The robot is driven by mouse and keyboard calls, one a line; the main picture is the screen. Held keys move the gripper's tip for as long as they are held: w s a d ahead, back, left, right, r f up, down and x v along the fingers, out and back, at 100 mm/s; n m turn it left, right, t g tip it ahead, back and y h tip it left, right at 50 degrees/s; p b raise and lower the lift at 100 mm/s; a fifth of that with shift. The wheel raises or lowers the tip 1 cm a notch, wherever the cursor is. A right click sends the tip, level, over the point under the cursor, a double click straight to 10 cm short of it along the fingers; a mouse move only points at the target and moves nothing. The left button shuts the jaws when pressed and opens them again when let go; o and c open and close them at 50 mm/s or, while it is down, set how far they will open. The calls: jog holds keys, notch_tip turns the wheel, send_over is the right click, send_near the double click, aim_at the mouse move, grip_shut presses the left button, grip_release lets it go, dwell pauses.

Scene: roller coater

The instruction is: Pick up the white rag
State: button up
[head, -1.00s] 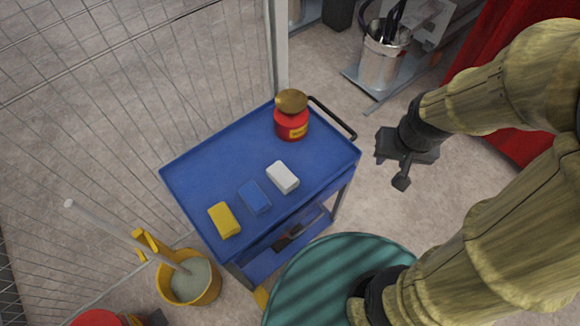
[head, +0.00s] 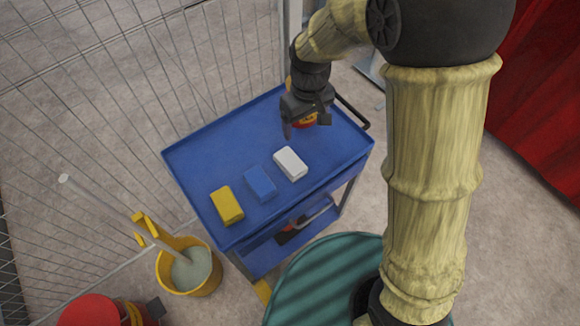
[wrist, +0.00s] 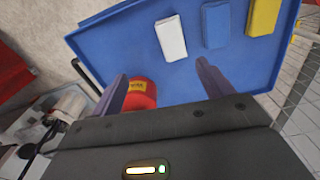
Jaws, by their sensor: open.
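The white rag (head: 290,163) is a folded block lying on the blue cart's top (head: 215,150), to the right of a blue rag (head: 260,184) and a yellow rag (head: 226,205). It also shows in the wrist view (wrist: 171,38), beyond my fingertips. My gripper (head: 307,128) is open and empty above the cart's top, behind the white rag and apart from it. In the wrist view my gripper's two fingers (wrist: 160,72) are spread. The white rag is fully visible there, between and ahead of the fingers.
A red jar (wrist: 141,95) stands on the cart close to my gripper, mostly hidden by it in the head view. A wire fence (head: 120,75) runs behind the cart. A yellow mop bucket (head: 190,270) stands at lower left.

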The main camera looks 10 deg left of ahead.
jog(key=a, duration=0.1)
jog(key=a+f, duration=0.1)
jog(key=a+n, duration=0.1)
jog(key=shift+s+a+f, duration=0.15)
jog(key=shift+s+a, duration=0.1)
jog(key=shift+a, duration=0.05)
send_over(290, 161)
notch_tip(290, 161, down, 12)
jog(key=shift+s+d+f+p, duration=0.1)
jog(key=shift+f+p, duration=0.05)
jog(key=shift+p, duration=0.2)
jog(key=shift+s, duration=0.15)
jog(key=shift+f, duration=0.35)
jog(key=shift+w+f+p, duration=0.2)
jog(key=shift+f+p, duration=0.35)
jog(key=shift+f, duration=1.65)
